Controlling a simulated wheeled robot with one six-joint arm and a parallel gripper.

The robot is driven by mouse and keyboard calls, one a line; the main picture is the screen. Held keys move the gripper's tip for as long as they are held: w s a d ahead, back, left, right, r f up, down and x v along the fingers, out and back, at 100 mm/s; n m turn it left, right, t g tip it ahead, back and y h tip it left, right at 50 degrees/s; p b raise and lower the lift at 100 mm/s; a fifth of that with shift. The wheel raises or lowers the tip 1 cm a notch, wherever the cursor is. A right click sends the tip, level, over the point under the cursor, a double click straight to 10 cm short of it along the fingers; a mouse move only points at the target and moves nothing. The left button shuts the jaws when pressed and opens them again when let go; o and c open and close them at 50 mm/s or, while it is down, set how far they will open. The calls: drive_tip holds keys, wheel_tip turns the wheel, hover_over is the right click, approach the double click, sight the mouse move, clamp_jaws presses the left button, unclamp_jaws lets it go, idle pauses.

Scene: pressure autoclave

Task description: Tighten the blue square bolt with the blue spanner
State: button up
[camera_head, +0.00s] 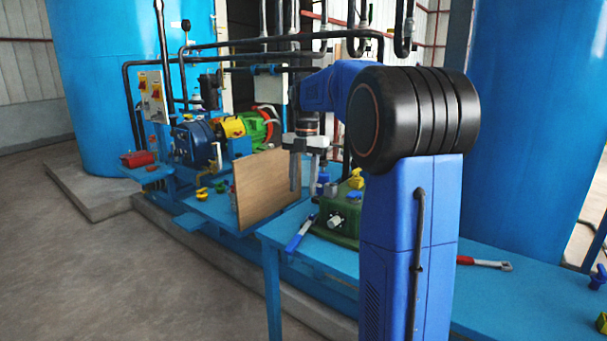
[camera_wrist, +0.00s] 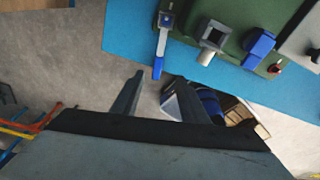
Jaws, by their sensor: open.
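The blue spanner (camera_head: 299,235) lies at the left end of the green unit (camera_head: 340,212), with its blue handle toward the table's front edge. In the wrist view the spanner (camera_wrist: 161,45) has its grey head against the green unit (camera_wrist: 230,22). A small blue square (camera_wrist: 165,20), possibly the bolt, shows at that head; I cannot tell whether the head is fitted around it. My gripper (camera_head: 304,190) is open and empty, pointing down above the spanner. In the wrist view the handle end appears between the fingertips of my gripper (camera_wrist: 159,76), with a gap in height.
A wooden board (camera_head: 268,188) stands upright left of the gripper. A red-handled spanner (camera_head: 484,262) lies on the blue table (camera_head: 440,300) at right. Pipes (camera_head: 270,43) run overhead behind the arm. A pump with a green motor (camera_head: 256,130) stands at left.

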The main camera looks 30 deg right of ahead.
drive_tip(key=r, duration=0.3)
drive_tip(key=shift+w+d+r, duration=0.15)
drive_tip(key=shift+d, duration=0.05)
